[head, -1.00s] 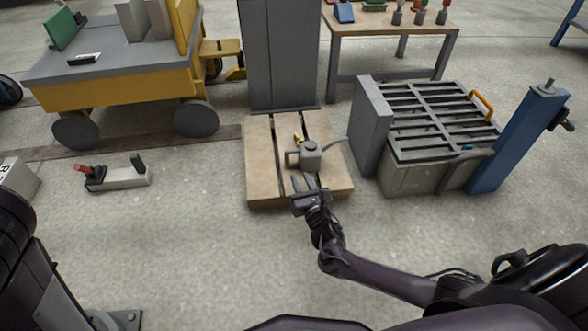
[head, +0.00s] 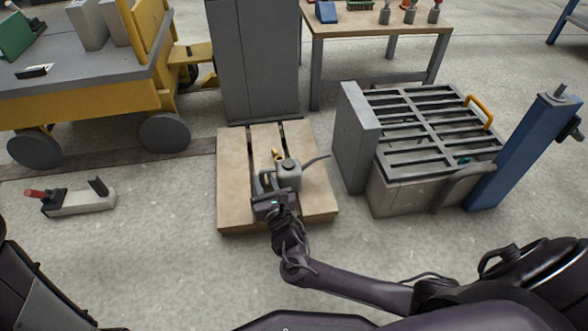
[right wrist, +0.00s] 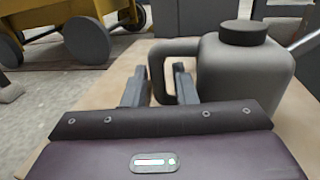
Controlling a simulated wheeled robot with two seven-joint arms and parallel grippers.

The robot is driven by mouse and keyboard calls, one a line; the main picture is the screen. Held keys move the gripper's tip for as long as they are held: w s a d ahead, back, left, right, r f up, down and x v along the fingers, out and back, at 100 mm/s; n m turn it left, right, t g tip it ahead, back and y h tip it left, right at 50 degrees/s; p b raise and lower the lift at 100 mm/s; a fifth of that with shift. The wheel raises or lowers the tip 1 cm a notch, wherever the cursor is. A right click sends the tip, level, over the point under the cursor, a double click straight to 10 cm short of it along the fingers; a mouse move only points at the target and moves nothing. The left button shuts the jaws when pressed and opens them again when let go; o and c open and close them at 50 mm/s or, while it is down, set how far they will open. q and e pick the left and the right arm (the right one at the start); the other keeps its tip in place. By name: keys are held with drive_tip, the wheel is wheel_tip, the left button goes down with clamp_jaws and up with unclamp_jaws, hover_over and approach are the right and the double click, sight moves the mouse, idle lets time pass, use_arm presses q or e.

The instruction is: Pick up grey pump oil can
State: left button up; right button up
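The grey pump oil can (head: 289,174) stands upright on a wooden pallet (head: 233,178), its thin spout pointing right. It also shows in the right wrist view (right wrist: 243,75), with a dark cap and a loop handle on its left side. My right gripper (head: 267,183) is at the handle. In the right wrist view my right gripper (right wrist: 158,82) has its two fingers apart, one on each side of the handle's upright bar. I cannot tell whether either finger touches it. My left gripper is out of view.
A small brass-coloured piece (head: 276,155) is on the pallet behind the can. A grey cabinet (head: 254,65) stands at the pallet's back. A slatted grey unit (head: 356,140) stands right of it. A yellow cart (head: 90,105) is at left.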

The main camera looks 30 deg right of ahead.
drive_tip(key=shift+a+r, duration=0.1)
clamp_jaws()
drive_tip(key=shift+r, duration=0.2)
